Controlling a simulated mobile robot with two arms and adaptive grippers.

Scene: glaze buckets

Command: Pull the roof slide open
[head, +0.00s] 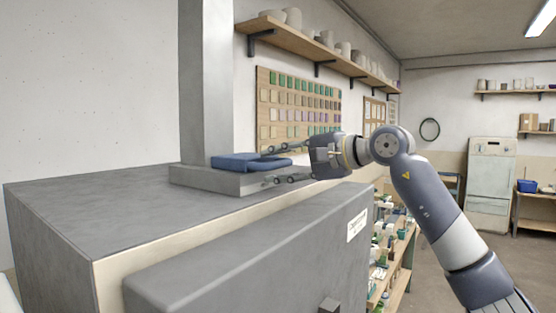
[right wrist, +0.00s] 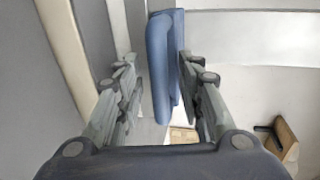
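The roof slide appears to be the flat blue piece (head: 245,161), which lies on the grey block (head: 205,180) at the foot of the square column (head: 207,90), on top of the kiln-like grey box. My right gripper (head: 267,166) reaches in from the right at the slide's near end, one finger above its level and one below. In the right wrist view the blue piece (right wrist: 162,65) stands between the spread fingers. It is close to the right finger, with a visible gap to the left one. Whether the right finger touches it I cannot tell. My left gripper is not in view.
The grey box top (head: 100,205) is bare left of the column. A grey door (head: 260,255) with a white label is on its front. A wall shelf (head: 310,50) with pots hangs behind. Low shelves (head: 400,265) with small items stand beyond the box.

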